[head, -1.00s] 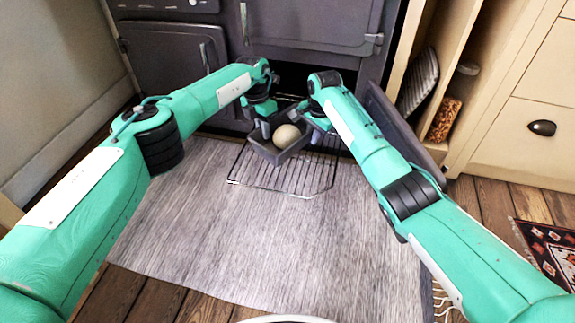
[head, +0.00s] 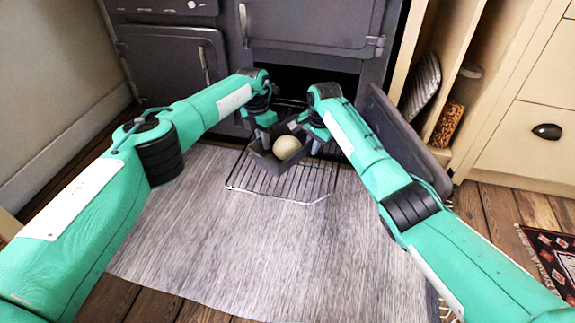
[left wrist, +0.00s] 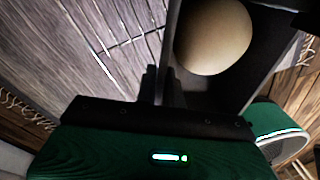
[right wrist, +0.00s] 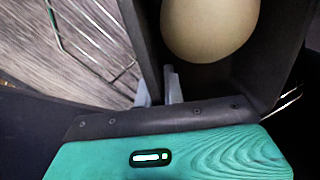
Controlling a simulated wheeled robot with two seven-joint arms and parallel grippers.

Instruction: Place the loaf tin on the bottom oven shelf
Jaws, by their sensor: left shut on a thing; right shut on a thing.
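The dark loaf tin (head: 268,164) holds a round pale ball of dough (head: 286,147) and is held above the pulled-out wire oven shelf (head: 310,186). My left gripper (head: 261,137) is shut on the tin's left wall, and my right gripper (head: 316,136) is shut on its right side. In the left wrist view the jaws close on the tin's wall (left wrist: 172,50) beside the dough (left wrist: 212,36). In the right wrist view they close on the opposite wall (right wrist: 149,50), with the dough (right wrist: 208,28) inside. The gap between tin and shelf is hard to judge.
The dark oven (head: 310,25) stands behind, its lower compartment open (head: 345,83). Its open door (head: 402,140) stands to the right of my right arm. A grey mat (head: 250,245) covers the floor. Cream cabinets and a slot with a tray (head: 421,86) are at the right.

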